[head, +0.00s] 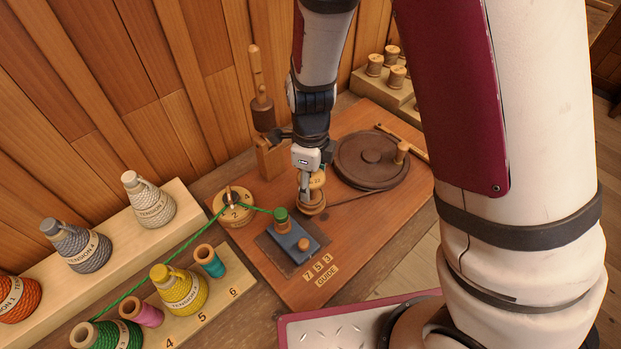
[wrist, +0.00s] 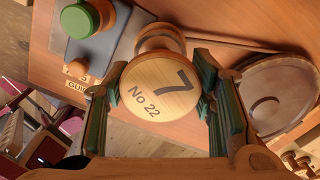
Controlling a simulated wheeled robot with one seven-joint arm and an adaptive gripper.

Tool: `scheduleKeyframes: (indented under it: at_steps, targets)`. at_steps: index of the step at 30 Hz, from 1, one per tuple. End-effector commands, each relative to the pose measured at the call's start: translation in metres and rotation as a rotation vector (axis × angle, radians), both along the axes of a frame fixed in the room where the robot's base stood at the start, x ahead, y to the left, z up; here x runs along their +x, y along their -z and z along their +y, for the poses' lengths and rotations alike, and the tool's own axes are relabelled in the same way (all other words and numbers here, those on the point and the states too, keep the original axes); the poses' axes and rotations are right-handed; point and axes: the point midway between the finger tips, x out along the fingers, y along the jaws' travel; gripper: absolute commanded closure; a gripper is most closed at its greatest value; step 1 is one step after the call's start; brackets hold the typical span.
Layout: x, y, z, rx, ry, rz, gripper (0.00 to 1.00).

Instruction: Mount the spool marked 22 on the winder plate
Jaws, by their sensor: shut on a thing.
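The wooden spool marked 7 and No 22 (wrist: 158,92) faces me end-on in the wrist view, between the two green-padded fingers. In the head view the spool (head: 317,181) is partly hidden by my gripper (head: 309,186), which is shut on it. The spool is over a round wooden piece (head: 312,205) on the reddish winder board (head: 350,235). A round wooden part (wrist: 160,37) also shows behind the spool's face in the wrist view. I cannot tell whether the spool is seated there or still above it.
A dark wheel with a knob (head: 371,160) is right of the spool, joined by a belt. A blue guide block (head: 293,243) with a green-topped post is in front. A numbered dial (head: 235,207) carries green thread. Yarn cones and spools stand on racks (head: 235,283) at left.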

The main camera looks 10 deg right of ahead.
Motion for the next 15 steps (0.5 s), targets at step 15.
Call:
scheduleKeyframes:
  at_steps: [15]
  targets:
    - [0.0002, 0.0055, 0.0, 0.0, 0.0, 0.001, 0.78]
